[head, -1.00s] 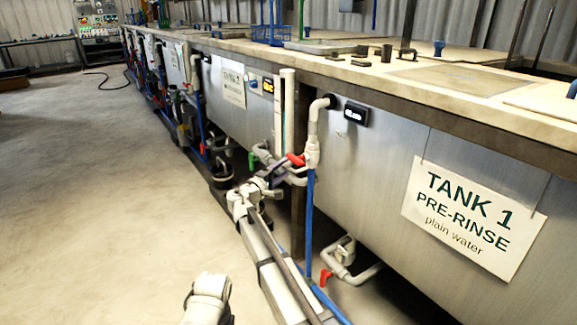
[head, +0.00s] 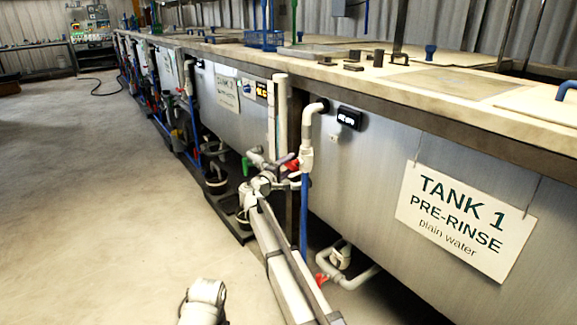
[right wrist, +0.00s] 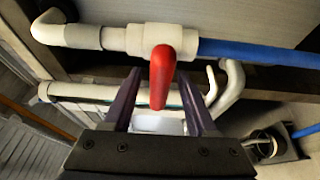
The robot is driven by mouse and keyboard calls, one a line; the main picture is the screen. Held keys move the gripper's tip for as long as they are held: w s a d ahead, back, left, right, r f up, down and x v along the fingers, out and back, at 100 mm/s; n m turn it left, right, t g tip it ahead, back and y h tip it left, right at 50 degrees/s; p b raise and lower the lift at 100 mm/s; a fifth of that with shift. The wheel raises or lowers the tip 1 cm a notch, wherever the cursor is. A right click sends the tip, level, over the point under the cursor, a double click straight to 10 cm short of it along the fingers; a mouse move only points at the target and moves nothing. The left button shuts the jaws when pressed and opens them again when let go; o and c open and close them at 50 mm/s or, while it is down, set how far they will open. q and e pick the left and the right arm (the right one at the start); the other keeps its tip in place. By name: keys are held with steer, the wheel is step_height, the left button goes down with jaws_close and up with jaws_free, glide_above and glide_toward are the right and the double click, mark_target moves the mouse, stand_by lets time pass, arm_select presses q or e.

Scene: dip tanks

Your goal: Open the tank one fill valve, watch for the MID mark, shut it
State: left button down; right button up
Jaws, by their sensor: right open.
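The fill valve of tank one has a red handle (head: 291,165) on a white pipe at the left end of the tank (head: 375,190). In the right wrist view the red handle (right wrist: 162,78) points down from the pipe, between the two purple fingers. My right gripper (right wrist: 158,92) is open around it, and I see no grip on it. In the head view my right gripper (head: 279,180) is at the valve, its fingers partly hidden. A pale upright tube (head: 280,112) stands beside the pipe; no MID mark is readable. My left gripper is not in view.
A small dark display (head: 349,118) is on the tank front, its text unreadable. The TANK 1 sign (head: 465,215) hangs to its right. A second red handle (head: 321,279) sits low on a lower pipe. A green handle (head: 245,167) is left of the fill valve.

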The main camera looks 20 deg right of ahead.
steer(key=shift+c, duration=0.2)
jaws_close()
